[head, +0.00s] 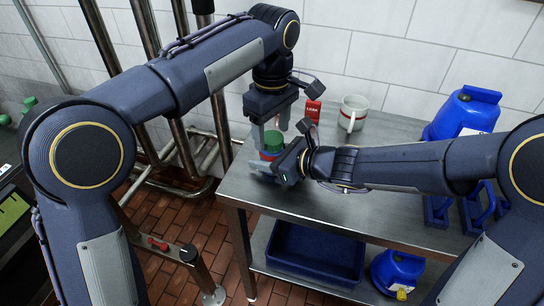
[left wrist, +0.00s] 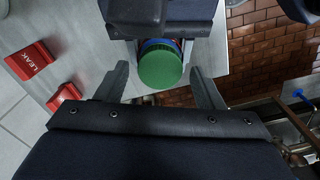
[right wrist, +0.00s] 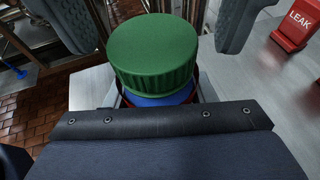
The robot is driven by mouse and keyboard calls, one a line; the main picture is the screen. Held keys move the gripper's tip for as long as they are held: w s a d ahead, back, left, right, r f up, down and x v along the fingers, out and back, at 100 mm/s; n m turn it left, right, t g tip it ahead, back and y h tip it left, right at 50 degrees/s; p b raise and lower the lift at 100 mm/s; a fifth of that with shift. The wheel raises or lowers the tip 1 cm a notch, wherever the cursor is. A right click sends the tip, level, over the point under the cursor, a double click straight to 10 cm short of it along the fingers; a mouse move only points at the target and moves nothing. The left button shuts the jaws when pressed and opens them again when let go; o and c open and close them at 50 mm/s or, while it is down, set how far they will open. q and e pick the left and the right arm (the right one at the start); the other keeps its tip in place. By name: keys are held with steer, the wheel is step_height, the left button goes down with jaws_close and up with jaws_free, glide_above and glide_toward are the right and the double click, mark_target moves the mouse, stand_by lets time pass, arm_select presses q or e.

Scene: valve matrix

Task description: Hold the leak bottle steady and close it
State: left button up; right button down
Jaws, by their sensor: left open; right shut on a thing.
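The leak bottle (head: 268,156) stands upright near the left corner of the metal table, with blue and red on its body. A ribbed green cap (head: 273,141) sits on its top; whether it is tight I cannot tell. In the right wrist view the cap (right wrist: 153,52) hides most of the bottle. My right gripper (head: 283,163) is shut around the bottle's body from the right. My left gripper (head: 271,122) points down from above, open, with its fingers on either side of the cap; in the left wrist view the cap (left wrist: 160,68) lies between them, with gaps.
A red LEAK sign (head: 313,90) and a white mug (head: 354,112) stand behind the bottle. A blue jug (head: 467,112) is at the back right. A blue bin (head: 315,253) and a blue canister (head: 398,270) are below the tabletop. Steel pipes are left of the table.

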arm_select(q)
steer(key=shift+f, duration=0.45)
steer(key=c, duration=1)
steer(key=m, duration=0.9)
steer(key=shift+m, duration=0.4)
steer(key=o, duration=1.1)
